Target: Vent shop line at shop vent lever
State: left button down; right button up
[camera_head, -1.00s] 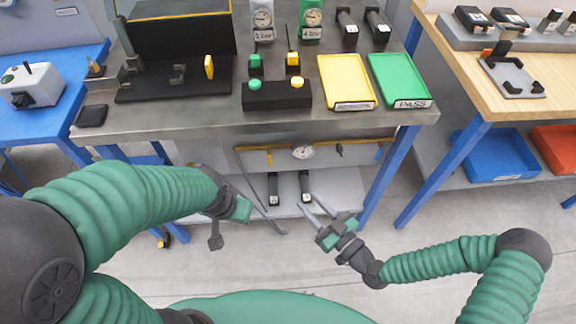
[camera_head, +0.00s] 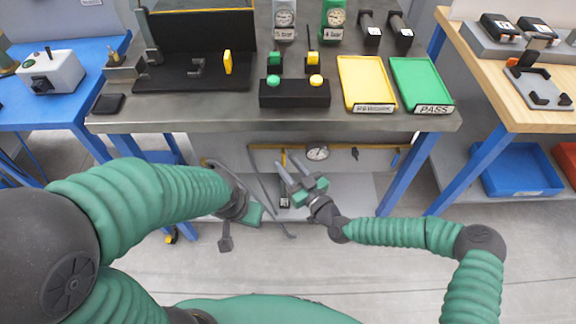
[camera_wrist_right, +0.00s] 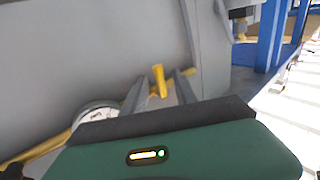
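A short yellow lever (camera_head: 283,157) stands on the yellow pipe under the front of the grey bench; I take it for the vent lever, no label being readable. My right gripper (camera_head: 284,167) is open, its fingers pointing up at the lever. In the right wrist view the lever (camera_wrist_right: 159,80) stands between the two spread fingers (camera_wrist_right: 160,90); I cannot tell whether they touch it. A round white gauge (camera_head: 317,152) sits on the pipe beside the lever. My left gripper (camera_head: 240,208) hangs low left of the right one; its finger opening is unclear.
A dark valve handle (camera_head: 354,153) is farther right on the pipe. A lower shelf (camera_head: 345,190) lies beneath it, and a blue bench leg (camera_head: 408,175) stands to the right. The bench top (camera_head: 210,112) above holds yellow and green trays and a black button box (camera_head: 294,97).

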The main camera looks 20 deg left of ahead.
jog(key=shift+c, duration=0.4)
grip_shut()
jog(key=shift+f+b, duration=0.2)
jog(key=shift+b, duration=0.3)
jog(key=shift+s+a+r+m+t+h+b, duration=0.2)
jog(key=shift+a+m+t+h+b, duration=0.7)
jog(key=shift+m+t+b, duration=2.4)
jog(key=shift+s+a+r+m+t+h+b, duration=0.25)
jog(key=shift+m+t+h+b, duration=0.45)
jog(key=shift+m+h+b, duration=2.75)
jog(key=shift+s+a+r+m+t+y+b, duration=0.15)
jog(key=shift+a+m+t+y+b, duration=1.2)
jog(key=shift+m, duration=4.3)
jog(key=shift+d+r+t+h+b, duration=0.1)
jog(key=shift+d+t+h+b, duration=0.35)
jog(key=shift+d+t+h, duration=0.25)
jog(key=shift+a, duration=0.1)
